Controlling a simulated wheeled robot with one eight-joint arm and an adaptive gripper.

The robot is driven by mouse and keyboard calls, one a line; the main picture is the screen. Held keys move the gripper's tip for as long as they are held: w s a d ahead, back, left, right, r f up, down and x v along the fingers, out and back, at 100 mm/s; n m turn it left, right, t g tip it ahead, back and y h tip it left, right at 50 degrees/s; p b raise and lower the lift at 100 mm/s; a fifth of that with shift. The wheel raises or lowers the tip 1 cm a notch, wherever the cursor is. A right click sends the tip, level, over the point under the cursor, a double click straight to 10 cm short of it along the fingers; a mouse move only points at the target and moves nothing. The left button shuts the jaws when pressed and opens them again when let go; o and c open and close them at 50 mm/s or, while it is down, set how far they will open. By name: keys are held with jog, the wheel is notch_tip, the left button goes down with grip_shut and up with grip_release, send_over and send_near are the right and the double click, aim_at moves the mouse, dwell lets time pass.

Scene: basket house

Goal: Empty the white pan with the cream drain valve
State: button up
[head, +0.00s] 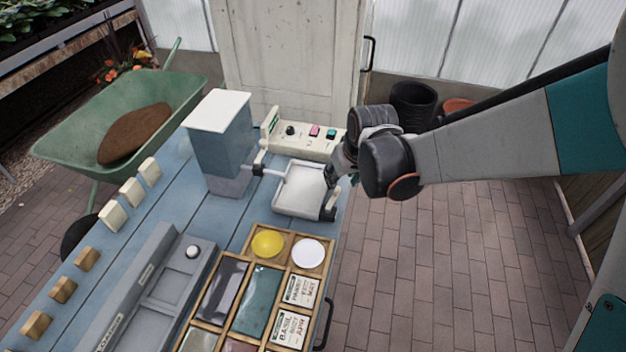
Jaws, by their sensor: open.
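The white pan (297,191) is a shallow square tray at the back right of the blue table. A pale bar runs from its left side toward a cream bracket (261,160), and a dark fitting (329,213) sits at its front right corner. I cannot tell for sure which part is the cream drain valve. My gripper (338,178) is open at the pan's right edge. Its fingers are small and partly hidden by my wrist, so I cannot tell whether they touch the pan.
A cream control panel (308,139) with a black knob and pink and green buttons stands behind the pan. A grey-blue box tower (219,150) stands left. A wooden compartment tray (232,254) lies in front. A green wheelbarrow (69,119) is beyond the table; brick floor right is clear.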

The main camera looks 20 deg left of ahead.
aim_at(337, 191)
jog(key=b+x, duration=0.2)
jog(key=x, duration=0.6)
jog(key=shift+w+d+r, duration=0.1)
jog(key=shift+w, duration=0.05)
grip_shut()
